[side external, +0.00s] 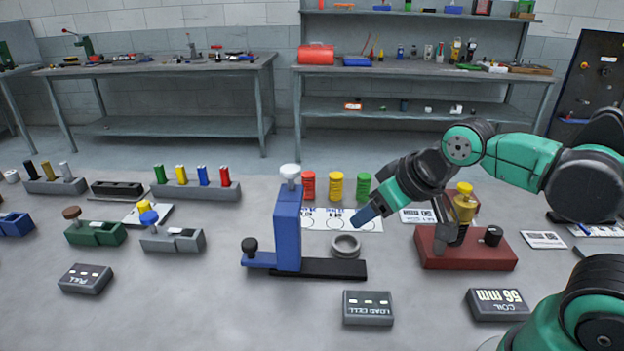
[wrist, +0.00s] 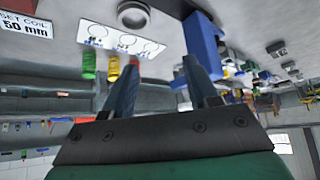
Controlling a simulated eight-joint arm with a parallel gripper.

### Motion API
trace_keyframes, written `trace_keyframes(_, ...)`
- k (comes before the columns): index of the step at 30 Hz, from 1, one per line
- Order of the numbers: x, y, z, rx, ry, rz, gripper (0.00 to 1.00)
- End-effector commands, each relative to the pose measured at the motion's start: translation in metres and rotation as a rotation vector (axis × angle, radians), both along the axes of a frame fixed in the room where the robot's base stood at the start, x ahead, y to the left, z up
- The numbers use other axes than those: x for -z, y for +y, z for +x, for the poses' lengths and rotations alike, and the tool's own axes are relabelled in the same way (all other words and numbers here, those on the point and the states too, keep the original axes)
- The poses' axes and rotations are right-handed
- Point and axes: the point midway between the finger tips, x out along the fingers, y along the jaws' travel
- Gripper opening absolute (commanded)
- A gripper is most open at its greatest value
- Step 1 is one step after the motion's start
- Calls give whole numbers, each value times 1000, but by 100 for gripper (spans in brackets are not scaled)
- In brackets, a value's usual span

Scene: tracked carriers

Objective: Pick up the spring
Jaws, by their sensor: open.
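In the wrist view I see the green one (wrist: 88,65), the yellow one (wrist: 113,68) and, partly hidden by a finger, the red one (wrist: 134,61). Another yellow coil-like piece (side external: 464,206) sits on a red-brown fixture (side external: 470,252). My gripper (side external: 368,214) is in the air just right of the row, near the green spring. In the wrist view its fingers (wrist: 160,72) are apart with nothing held between them.
A blue press stand (side external: 287,230) with a black base rises left of my gripper. A grey ring (side external: 345,246) lies by its base. The load cell block (side external: 368,307) and coil block (side external: 497,304) are in front.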

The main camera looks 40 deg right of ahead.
Motion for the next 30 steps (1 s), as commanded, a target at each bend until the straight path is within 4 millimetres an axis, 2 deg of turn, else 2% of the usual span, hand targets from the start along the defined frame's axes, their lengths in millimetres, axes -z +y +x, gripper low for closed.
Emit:
trace_keyframes(4, 0, 0, 0, 0, 0, 0, 53)
trace_keyframes(5, 0, 0, 0, 0, 0, 0, 55)
trace_keyframes(7, 0, 0, 0, 0, 0, 0, 75)
trace_keyframes(8, 0, 0, 0, 0, 0, 0, 79)
trace_keyframes(19, -4, -2, 5, -5, 7, -3, 79)
trace_keyframes(23, -14, -10, 26, -30, 33, -12, 79)
trace_keyframes(27, -22, -28, 63, -83, 70, -22, 79)
trace_keyframes(30, -20, -45, 91, -127, 92, -27, 79)
